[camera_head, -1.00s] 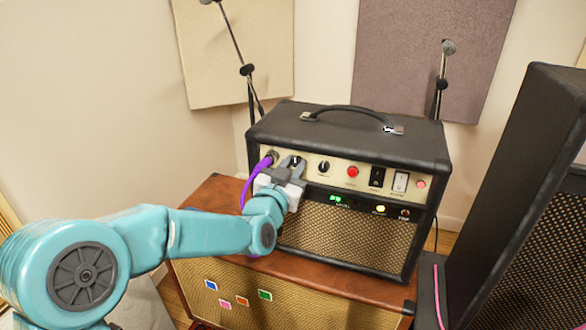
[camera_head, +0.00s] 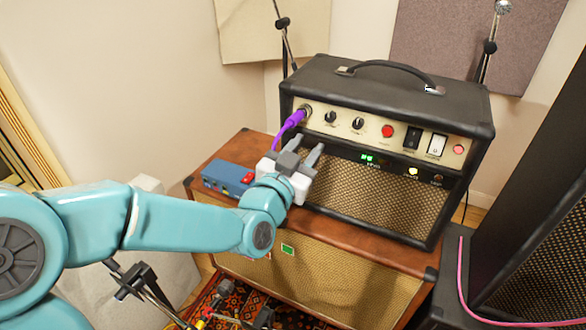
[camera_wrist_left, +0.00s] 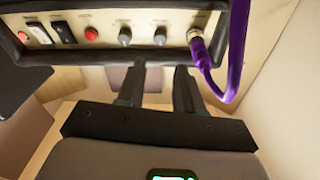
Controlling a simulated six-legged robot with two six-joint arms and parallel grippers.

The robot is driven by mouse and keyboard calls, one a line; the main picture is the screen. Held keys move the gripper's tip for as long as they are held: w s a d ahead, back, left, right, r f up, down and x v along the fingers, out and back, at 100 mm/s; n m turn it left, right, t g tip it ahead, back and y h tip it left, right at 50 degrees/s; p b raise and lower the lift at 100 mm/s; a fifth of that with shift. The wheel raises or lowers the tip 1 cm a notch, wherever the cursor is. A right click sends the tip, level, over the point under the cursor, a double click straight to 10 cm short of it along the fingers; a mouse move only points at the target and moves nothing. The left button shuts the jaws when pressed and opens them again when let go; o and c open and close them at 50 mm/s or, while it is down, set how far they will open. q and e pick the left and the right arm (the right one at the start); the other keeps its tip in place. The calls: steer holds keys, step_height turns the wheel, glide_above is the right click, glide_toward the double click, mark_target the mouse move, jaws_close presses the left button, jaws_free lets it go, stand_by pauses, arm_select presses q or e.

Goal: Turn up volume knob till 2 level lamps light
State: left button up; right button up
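The black amp (camera_head: 400,85) stands on a brown cabinet, with a cream control panel. Two dark knobs sit side by side on the panel, a left knob (camera_head: 330,117) and a right knob (camera_head: 358,123); I cannot read their labels. They also show in the left wrist view, the jack-side knob (camera_wrist_left: 160,37) and the other knob (camera_wrist_left: 125,37). Green level lamps (camera_head: 367,158) glow below the panel; they look like two. My left gripper (camera_head: 306,146) is open and empty, its fingers apart, below and clear of the knobs. My right gripper is not in view.
A purple cable (camera_head: 291,124) plugs into the jack left of the knobs, close to my fingers. A red button (camera_head: 387,131) and two switches lie to the right.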

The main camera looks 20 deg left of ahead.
arm_select(q)
steer(key=s, duration=0.5)
steer(key=shift+s+a+f, duration=0.15)
steer(key=shift+s, duration=0.2)
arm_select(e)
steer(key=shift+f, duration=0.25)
arm_select(q)
steer(key=shift+s, duration=0.1)
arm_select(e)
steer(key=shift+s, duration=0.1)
